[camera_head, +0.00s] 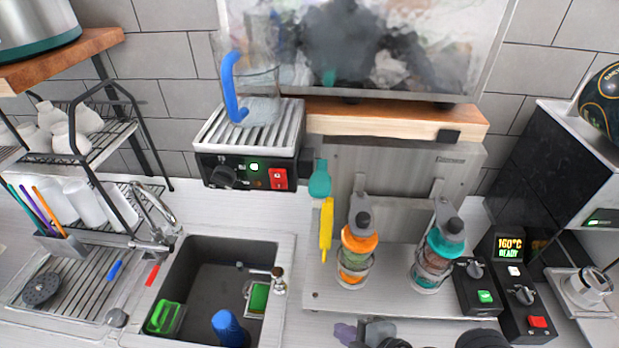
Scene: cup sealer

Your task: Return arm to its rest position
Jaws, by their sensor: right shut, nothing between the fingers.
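My right gripper (345,333) shows at the bottom edge, right of centre, with purple-grey fingertips pointing left. It is shut and empty, in front of the steel sealer base (390,305) and apart from the cups. The rest of that arm is mostly cut off by the lower edge. My left gripper is not in view. On the base stand a clear cup under an orange-topped head (360,243) and another clear cup under a teal-topped head (443,245).
A sink (185,290) and dish racks (85,150) are at the left. A pitcher (258,90) stands on a ribbed machine (215,140) behind. A control box (510,248) reading 160°C READY is at the right. A yellow tool (326,230) hangs beside the orange-topped head.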

